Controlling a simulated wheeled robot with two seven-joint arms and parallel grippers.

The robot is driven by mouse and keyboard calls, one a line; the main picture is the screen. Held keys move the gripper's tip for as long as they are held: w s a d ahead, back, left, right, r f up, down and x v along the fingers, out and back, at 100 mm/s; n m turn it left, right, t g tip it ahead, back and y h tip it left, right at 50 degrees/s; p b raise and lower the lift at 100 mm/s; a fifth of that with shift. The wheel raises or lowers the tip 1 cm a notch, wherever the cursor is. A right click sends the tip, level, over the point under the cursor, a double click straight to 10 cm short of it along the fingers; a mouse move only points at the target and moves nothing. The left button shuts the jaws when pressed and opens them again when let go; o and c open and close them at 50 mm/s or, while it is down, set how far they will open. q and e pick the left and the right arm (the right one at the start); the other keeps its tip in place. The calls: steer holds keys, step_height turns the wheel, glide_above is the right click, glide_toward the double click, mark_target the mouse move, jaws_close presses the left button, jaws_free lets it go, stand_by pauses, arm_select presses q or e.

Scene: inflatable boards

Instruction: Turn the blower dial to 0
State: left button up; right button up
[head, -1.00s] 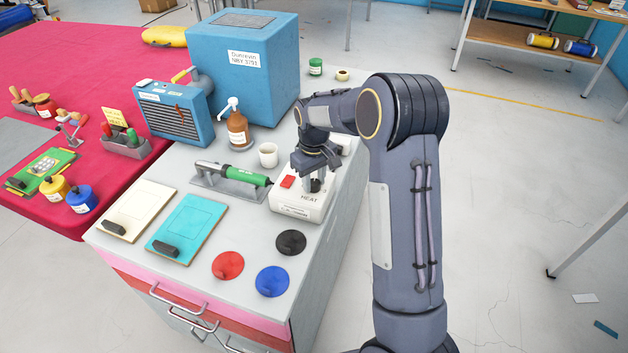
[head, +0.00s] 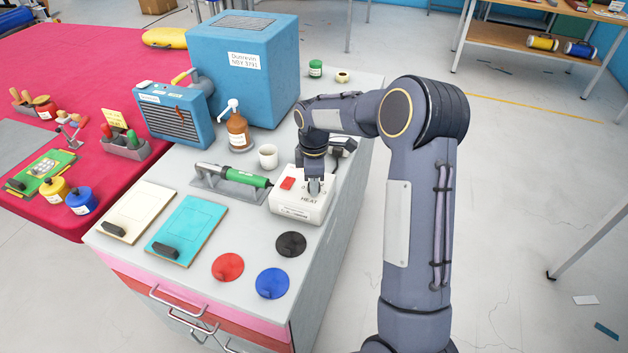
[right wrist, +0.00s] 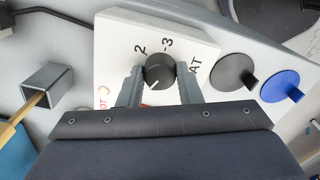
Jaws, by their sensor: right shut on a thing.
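The blower control box (head: 290,206) is white with a red switch (head: 288,183) and the word HEAT, on the cabinet top in the head view. In the right wrist view its top face (right wrist: 116,38) shows the numbers 2 and 3. The round black dial (right wrist: 160,71) has a white pointer mark toward the lower left of that picture. My right gripper (head: 314,188) points down over the box and is shut on the dial, one finger on each side. The right wrist view also shows both fingers. The 0 mark is not visible. My left gripper is out of view.
A hot-air tool (head: 245,178) rests in its holder left of the box. A white cup (head: 268,156) stands behind it. Black (head: 291,244), red (head: 228,267) and blue (head: 272,283) discs lie in front.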

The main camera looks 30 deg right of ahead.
steer(key=n, duration=0.5)
stand_by(0.6)
steer(key=o, duration=1)
steer(key=shift+c, duration=0.2)
step_height(320, 180, up, 7)
steer(key=shift+r, duration=0.45)
